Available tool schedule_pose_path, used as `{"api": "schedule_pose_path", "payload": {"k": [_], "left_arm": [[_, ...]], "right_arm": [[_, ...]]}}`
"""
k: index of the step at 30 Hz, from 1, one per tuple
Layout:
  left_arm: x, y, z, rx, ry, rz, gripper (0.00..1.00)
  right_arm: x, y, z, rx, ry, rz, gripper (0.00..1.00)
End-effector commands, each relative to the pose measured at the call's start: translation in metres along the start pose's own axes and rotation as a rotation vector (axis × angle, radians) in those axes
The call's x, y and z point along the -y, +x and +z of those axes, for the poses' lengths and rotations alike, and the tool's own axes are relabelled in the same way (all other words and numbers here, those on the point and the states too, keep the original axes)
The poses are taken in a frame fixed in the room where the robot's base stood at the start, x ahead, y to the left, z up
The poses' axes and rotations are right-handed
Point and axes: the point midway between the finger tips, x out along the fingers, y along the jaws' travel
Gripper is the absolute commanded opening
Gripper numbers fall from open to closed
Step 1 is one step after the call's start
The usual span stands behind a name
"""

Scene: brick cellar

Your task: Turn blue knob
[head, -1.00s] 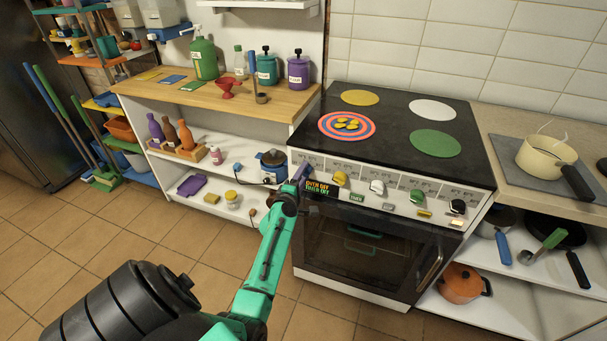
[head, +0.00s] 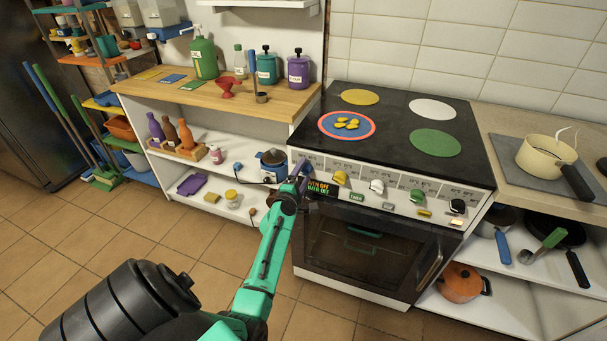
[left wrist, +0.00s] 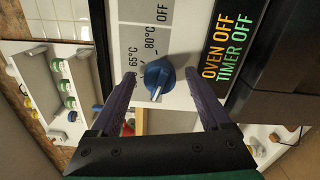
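The blue knob (left wrist: 158,78) is on the oven's front panel in the left wrist view, beside a grey scale marked 65°C, 80°C and OFF. Its white pointer mark faces the lower side of the picture. My left gripper (left wrist: 159,77) is open, with one purple finger on each side of the knob and a visible gap to each. In the head view my left gripper (head: 301,170) is at the left end of the stove panel and hides the knob. The display (left wrist: 232,40) reads OVEN OFF, TIMER OFF. My right gripper is not in view.
The panel also has yellow (head: 340,178), white (head: 377,187), green (head: 417,196) and black (head: 457,206) knobs. Yellow pieces lie on the blue burner (head: 330,124). Shelves (head: 225,165) stand close on the left. The floor before the oven is clear.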

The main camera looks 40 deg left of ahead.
Motion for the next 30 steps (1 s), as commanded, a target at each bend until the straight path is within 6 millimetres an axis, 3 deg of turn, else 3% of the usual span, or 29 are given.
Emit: {"api": "schedule_pose_path", "payload": {"k": [6,10,14,22,26,30], "left_arm": [[0.000,-0.001,0.000,0.000,0.001,0.000,0.81],[0.001,-0.013,0.000,0.000,0.002,-0.002,0.81],[0.002,-0.043,0.000,0.000,0.001,-0.004,0.81],[0.003,-0.121,-0.001,-0.001,0.002,-0.003,0.81],[0.003,-0.141,-0.001,-0.001,0.002,-0.002,0.81],[0.001,-0.146,0.000,0.000,0.000,-0.001,0.81]], "right_arm": [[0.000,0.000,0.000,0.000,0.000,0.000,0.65],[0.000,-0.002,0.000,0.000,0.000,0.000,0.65],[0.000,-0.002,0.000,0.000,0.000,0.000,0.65],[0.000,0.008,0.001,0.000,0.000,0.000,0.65],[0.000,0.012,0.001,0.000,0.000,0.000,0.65],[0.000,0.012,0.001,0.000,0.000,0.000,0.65]]}}
